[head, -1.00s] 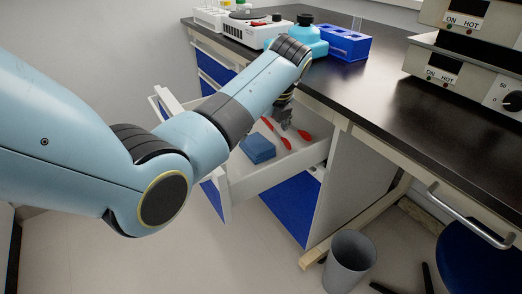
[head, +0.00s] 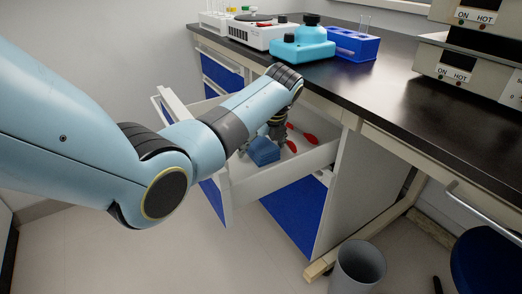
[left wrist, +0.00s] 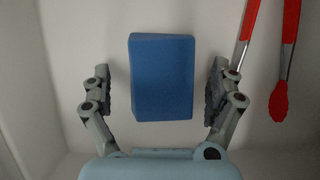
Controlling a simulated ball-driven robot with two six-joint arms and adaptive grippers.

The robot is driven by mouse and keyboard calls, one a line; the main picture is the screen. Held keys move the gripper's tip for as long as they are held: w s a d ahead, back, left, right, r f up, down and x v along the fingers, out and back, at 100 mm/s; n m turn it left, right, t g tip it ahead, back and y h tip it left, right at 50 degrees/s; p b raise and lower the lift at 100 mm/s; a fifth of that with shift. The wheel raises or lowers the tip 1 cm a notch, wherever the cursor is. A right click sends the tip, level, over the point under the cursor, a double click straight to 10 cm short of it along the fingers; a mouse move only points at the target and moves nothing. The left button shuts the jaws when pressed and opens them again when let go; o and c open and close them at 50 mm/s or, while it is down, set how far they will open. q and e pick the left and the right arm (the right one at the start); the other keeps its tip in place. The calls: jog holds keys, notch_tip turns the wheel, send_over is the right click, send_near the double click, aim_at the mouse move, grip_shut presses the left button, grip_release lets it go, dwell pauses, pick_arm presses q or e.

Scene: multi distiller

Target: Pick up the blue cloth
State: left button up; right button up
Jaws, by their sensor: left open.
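The blue cloth (head: 264,151) is a folded, block-like piece lying in the open drawer (head: 262,183). In the left wrist view the blue cloth (left wrist: 161,77) lies between the two fingers of my left gripper (left wrist: 160,90), with a gap on each side. My left gripper (head: 268,135) is open and down in the drawer at the cloth, partly hidden by my own arm in the head view. My right gripper is not in view.
Red-handled tongs (left wrist: 278,95) lie in the drawer to the right of the cloth. The drawer walls surround the gripper. The black countertop (head: 400,105) above holds a blue tube rack (head: 352,46) and other equipment. A grey bin (head: 358,268) stands on the floor.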

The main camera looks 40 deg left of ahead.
pick_arm(q)
jog(key=shift+f, duration=0.25)
dwell(0.4)
jog(key=shift+c, duration=0.2)
jog(key=shift+s+f, duration=0.1)
jog(key=shift+s, duration=0.05)
jog(key=c, duration=1.2)
